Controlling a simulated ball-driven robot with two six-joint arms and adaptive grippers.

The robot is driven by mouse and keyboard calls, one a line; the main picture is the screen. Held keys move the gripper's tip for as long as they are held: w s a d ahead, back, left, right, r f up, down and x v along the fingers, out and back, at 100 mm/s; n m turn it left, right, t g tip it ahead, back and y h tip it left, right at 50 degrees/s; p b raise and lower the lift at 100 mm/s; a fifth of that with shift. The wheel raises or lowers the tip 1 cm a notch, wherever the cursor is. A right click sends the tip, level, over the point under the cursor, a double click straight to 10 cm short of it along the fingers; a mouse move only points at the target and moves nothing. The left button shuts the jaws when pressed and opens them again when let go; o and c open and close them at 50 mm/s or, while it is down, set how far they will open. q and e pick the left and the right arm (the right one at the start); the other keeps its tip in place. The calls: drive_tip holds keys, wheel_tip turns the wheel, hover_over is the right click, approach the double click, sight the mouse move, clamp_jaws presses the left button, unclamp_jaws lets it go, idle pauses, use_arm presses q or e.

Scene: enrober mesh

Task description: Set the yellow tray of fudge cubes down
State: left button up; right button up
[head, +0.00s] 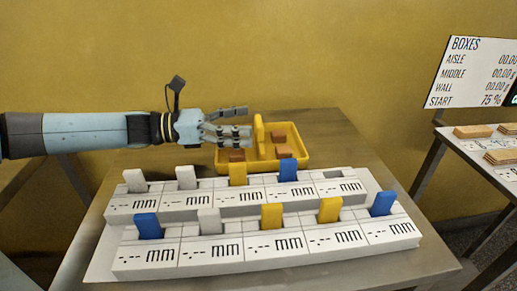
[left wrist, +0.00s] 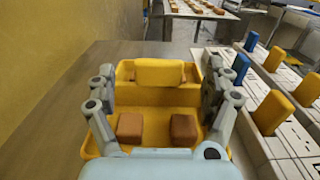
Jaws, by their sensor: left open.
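The yellow tray (head: 298,142) rests on the wooden table behind the white racks, with an upright yellow handle (head: 258,134) across its middle. Several brown fudge cubes (head: 283,151) lie in it. In the left wrist view the tray (left wrist: 97,136) shows two cubes in its near half (left wrist: 130,126), and the handle (left wrist: 160,73) stands ahead. My left gripper (head: 246,122) is open at the tray's left side, close to the handle. In the left wrist view its fingers (left wrist: 158,88) stand either side of the handle, apart from it. My right gripper is not in view.
Two white racks (head: 240,262) with blue, yellow and white upright tabs fill the table's front. Bare wooden table (head: 335,130) lies right of the tray. A yellow wall stands behind. A second table with stacked pieces (head: 472,131) and a sign (head: 475,72) are at the right.

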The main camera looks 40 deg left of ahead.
use_arm(q)
drive_tip(key=x, duration=0.3)
drive_tip(key=shift+a+f, duration=0.1)
clamp_jaws()
idle(0.4)
